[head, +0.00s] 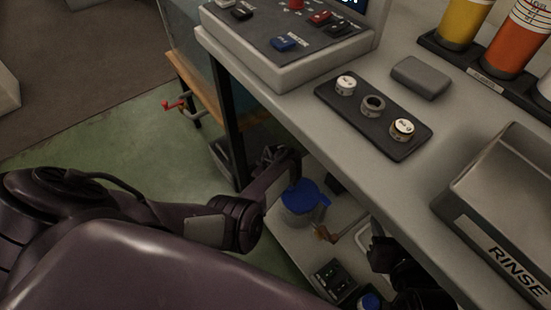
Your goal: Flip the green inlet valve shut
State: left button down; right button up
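I see no green valve handle in the head view. A red valve handle (174,104) sits on a small pipe fitting beside a wooden shelf edge at the upper left. A brass-coloured fitting (325,233) shows beside a blue-lidded clear jug (303,202) on the shelf under the counter. My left gripper (277,158) is dark and partly in shadow under the counter's edge, above the jug in the picture and apart from the red handle. My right gripper (376,240) is low under the counter, right of the brass fitting. The finger gap of neither gripper can be made out.
The grey counter (420,178) overhangs the lower shelf, and a dark leg (229,125) stands beside my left gripper. A control panel (290,45), a black tray of knobs (373,112) and a RINSE basin (505,215) are on top. Green floor is open at left.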

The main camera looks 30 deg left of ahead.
pick_arm(q)
jog(key=shift+s+d, duration=0.1)
jog(key=shift+d, duration=0.1)
pick_arm(e)
jog(key=shift+s+d+f, duration=0.1)
jog(key=shift+s+f, duration=0.25)
jog(key=shift+f, duration=0.2)
jog(key=shift+g, duration=0.4)
